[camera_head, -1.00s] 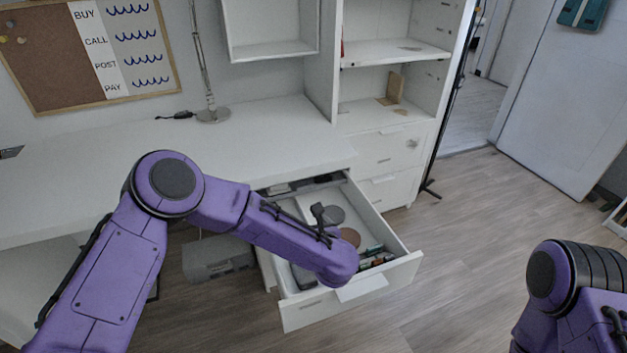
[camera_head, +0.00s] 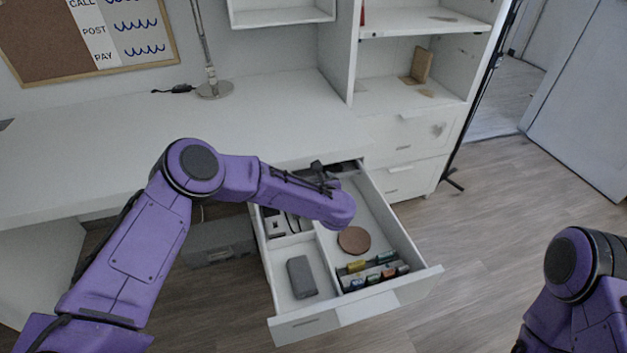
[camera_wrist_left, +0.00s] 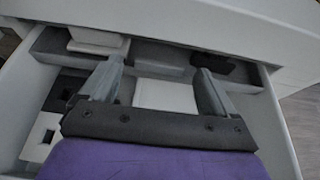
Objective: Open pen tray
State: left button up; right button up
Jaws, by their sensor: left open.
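A white drawer (camera_head: 412,283) stands pulled out from under the desk. It is split into compartments holding a grey case, a round brown disc and several small coloured items. At its back, a shallow grey tray (camera_wrist_left: 150,62) runs crosswise in the left wrist view, with white pieces and a black object in it. My left gripper (camera_wrist_left: 158,78) is open above the back of the drawer, its two fingers apart over a white block (camera_wrist_left: 165,95) and gripping nothing visible. In the head view my wrist hides the left fingers. My right gripper is out of view.
The white desk top (camera_head: 110,150) overhangs the drawer's back. A lamp base (camera_head: 213,90) stands on it. A shelf unit with closed drawers (camera_head: 405,148) is at the right. The wooden floor right of the open drawer is clear.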

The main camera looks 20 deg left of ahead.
pick_arm(q)
jog(key=shift+w+a+f, duration=0.1)
jog(key=shift+w+a, duration=0.1)
jog(key=shift+w, duration=0.05)
jog(key=c, duration=1.5)
jog(key=s+d, duration=0.4)
jog(key=s, duration=0.2)
jog(key=s+d+p, duration=0.1)
jog(key=s+d, duration=0.3)
jog(key=s, duration=0.2)
jog(key=s+d+p, duration=0.1)
jog(key=s+d, duration=0.3)
jog(key=s, duration=0.3)
jog(key=shift+d, duration=0.4)
jog(key=o, duration=1.5)
